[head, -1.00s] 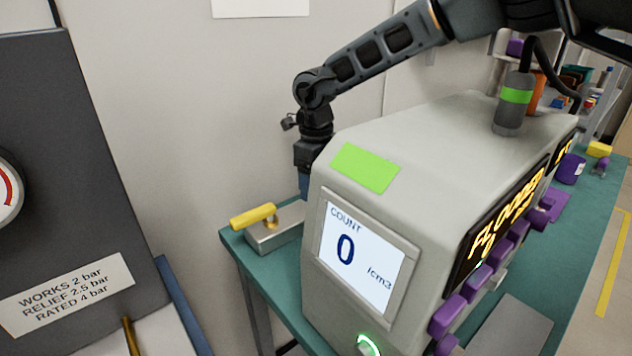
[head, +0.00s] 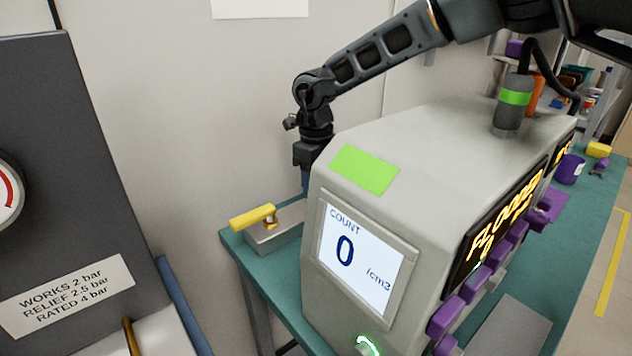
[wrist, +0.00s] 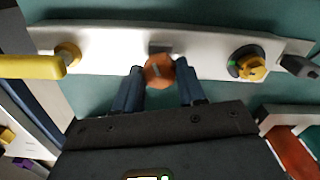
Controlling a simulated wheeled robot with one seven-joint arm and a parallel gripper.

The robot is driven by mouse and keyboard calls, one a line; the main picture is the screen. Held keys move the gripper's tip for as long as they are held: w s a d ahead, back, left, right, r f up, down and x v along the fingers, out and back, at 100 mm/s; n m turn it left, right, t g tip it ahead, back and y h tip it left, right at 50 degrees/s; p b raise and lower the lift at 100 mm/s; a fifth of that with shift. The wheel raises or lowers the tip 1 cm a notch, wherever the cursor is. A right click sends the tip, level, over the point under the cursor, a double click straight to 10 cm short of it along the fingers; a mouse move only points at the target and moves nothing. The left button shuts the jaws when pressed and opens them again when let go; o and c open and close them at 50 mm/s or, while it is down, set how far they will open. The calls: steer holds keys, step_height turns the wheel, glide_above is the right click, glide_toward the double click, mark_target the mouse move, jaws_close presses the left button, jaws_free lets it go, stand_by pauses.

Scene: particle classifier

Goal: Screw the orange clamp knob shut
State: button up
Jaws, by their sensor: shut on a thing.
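The orange clamp knob (wrist: 160,72) shows in the wrist view, on the near edge of a pale metal bar (wrist: 112,42). A thin slot or mark crosses its face. My gripper (wrist: 160,68) is shut on the knob, with one dark blue finger on each side of it. In the head view my gripper (head: 305,182) points down behind the machine's left end. There the machine hides the knob and most of the fingers.
A yellow lever (wrist: 30,66) sits on the bar's left end, also seen in the head view (head: 252,217). A yellow-and-black knob (wrist: 250,66) is to the right. The large grey machine (head: 430,140), its screen reading COUNT 0, stands close beside my arm.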

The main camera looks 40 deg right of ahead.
steer(key=m+p, duration=0.1)
steer(key=m, duration=0.2)
steer(key=shift+m, duration=0.4)
steer(key=o, duration=1.1)
steer(key=shift+r, duration=0.1)
step_height(320, 180, up, 7)
steer(key=shift+r, duration=0.3)
steer(key=shift+a, duration=0.15)
